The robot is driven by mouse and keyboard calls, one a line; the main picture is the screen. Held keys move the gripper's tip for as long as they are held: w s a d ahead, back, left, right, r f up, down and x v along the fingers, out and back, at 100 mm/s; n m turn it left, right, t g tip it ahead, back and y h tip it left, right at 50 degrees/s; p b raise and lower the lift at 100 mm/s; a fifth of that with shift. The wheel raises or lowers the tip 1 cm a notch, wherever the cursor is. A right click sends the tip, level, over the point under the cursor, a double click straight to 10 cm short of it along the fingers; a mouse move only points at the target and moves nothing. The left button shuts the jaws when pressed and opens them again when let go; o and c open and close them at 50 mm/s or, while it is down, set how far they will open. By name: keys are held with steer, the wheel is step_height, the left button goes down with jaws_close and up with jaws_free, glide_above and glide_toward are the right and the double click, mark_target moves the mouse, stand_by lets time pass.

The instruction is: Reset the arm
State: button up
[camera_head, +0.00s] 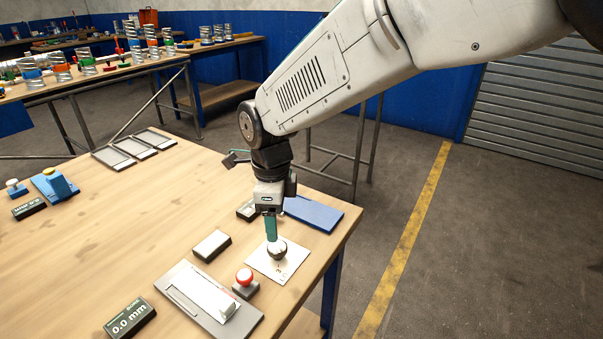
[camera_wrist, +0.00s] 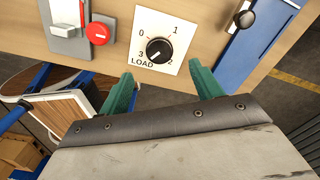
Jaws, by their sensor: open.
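My gripper (camera_head: 270,230) points down over the right front part of the wooden table (camera_head: 130,215). Its green fingers are spread and empty in the wrist view (camera_wrist: 161,70). A black LOAD dial knob (camera_wrist: 159,51) on a white plate (camera_wrist: 180,28) lies just beyond the fingertips. The dial's white mark points down-left, near the 3. In the head view the knob (camera_head: 277,252) is directly below the fingers. Whether the fingers touch it cannot be told there, but the wrist view shows them apart from it.
A red button (camera_head: 244,277), a grey panel with a white slider (camera_head: 210,300) and a 0.0 mm display (camera_head: 130,318) stand nearby. A blue plate (camera_head: 313,213) lies behind the dial. Springs (camera_head: 132,45) stand on a back table. Open floor (camera_head: 480,240) lies right.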

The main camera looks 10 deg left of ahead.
steer(key=shift+n, duration=0.7)
steer(key=s+d+r+n, duration=0.3)
steer(key=s+d+n, duration=0.2)
steer(key=d, duration=0.8)
steer(key=s+d+r+n+t, duration=0.1)
steer(key=s+d+r+n, duration=0.3)
steer(key=s+d, duration=0.4)
steer(key=s+d+r+n, duration=0.3)
steer(key=s+d+n, duration=0.3)
steer(key=d, duration=1.4)
steer(key=shift+s+r, duration=0.4)
steer(key=shift+d, duration=0.1)
steer(key=shift+c, duration=0.4)
